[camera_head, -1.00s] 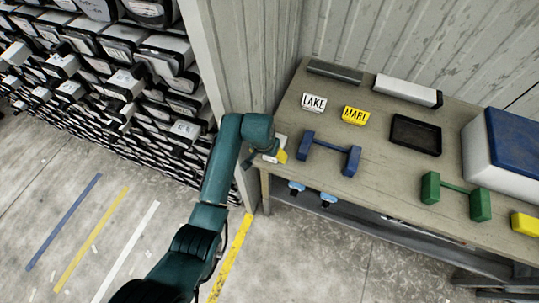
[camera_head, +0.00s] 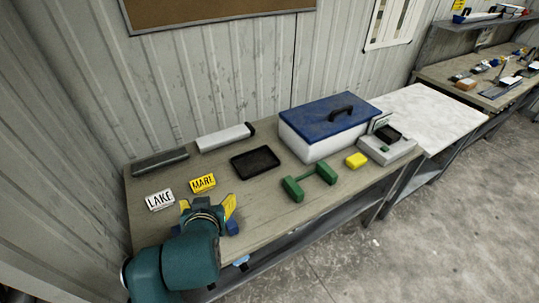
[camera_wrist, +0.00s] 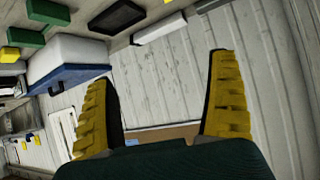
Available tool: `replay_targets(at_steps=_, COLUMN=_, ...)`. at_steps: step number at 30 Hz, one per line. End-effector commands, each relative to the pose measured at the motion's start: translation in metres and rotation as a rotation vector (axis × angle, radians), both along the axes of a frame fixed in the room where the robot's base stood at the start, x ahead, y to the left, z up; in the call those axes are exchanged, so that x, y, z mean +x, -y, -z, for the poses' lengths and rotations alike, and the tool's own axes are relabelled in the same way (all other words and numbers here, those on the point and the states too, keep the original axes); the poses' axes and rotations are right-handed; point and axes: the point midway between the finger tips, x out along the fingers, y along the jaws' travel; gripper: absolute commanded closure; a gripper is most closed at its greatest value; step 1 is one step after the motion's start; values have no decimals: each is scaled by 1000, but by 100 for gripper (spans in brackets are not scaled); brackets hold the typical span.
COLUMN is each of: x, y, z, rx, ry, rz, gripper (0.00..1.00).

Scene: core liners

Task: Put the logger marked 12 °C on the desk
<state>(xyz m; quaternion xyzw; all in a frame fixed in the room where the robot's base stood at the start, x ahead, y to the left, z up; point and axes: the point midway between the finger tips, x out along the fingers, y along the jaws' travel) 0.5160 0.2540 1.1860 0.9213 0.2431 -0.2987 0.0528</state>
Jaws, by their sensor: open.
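I cannot make out a logger marked 12 °C in any view; no such marking is readable. Which surface is the desk is not labelled. A wooden bench (camera_head: 255,205) stands along the wall, with a white-topped table (camera_head: 430,110) at its right end. My gripper (camera_head: 208,204) is over the bench's left front part, its yellow fingers apart. In the wrist view my gripper (camera_wrist: 162,72) is open, with nothing between the fingers. It hides most of a blue bar-shaped object (camera_head: 233,228).
The bench holds LAKE (camera_head: 160,200) and MARE (camera_head: 203,183) signs, a black tray (camera_head: 256,162), a green bar-shaped object (camera_head: 309,181), a yellow block (camera_head: 356,160), a blue-lidded box (camera_head: 325,130) and a grey device (camera_head: 387,145). A farther bench (camera_head: 470,75) holds small items.

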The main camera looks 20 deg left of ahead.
Motion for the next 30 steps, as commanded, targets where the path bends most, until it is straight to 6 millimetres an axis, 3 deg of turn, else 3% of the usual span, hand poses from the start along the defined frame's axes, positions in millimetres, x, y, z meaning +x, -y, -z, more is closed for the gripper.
replay_targets(at_steps=1, x=16, y=45, z=-38, rx=55, ry=113, rz=75, gripper=10)
replay_targets(at_steps=3, x=24, y=104, z=-90, rx=115, ry=274, rz=167, gripper=10)
replay_targets(at_steps=5, x=20, y=155, z=-135, rx=152, ry=418, rz=243, gripper=10)
replay_targets(at_steps=6, x=12, y=188, z=-164, rx=170, ry=513, rz=293, gripper=10)
replay_targets(at_steps=9, x=-21, y=258, z=-224, rx=189, ry=730, rz=400, gripper=10)
replay_targets(at_steps=12, x=-56, y=300, z=-263, rx=187, ry=884, rz=469, gripper=10)
replay_targets(at_steps=16, x=-80, y=321, z=-284, rx=181, ry=971, rz=504, gripper=10)
replay_targets(at_steps=25, x=-81, y=321, z=-287, rx=181, ry=976, rz=504, gripper=10)
replay_targets(at_steps=28, x=-81, y=321, z=-305, rx=183, ry=975, rz=504, gripper=10)
replay_targets(at_steps=30, x=-80, y=321, z=-327, rx=185, ry=975, rz=505, gripper=10)
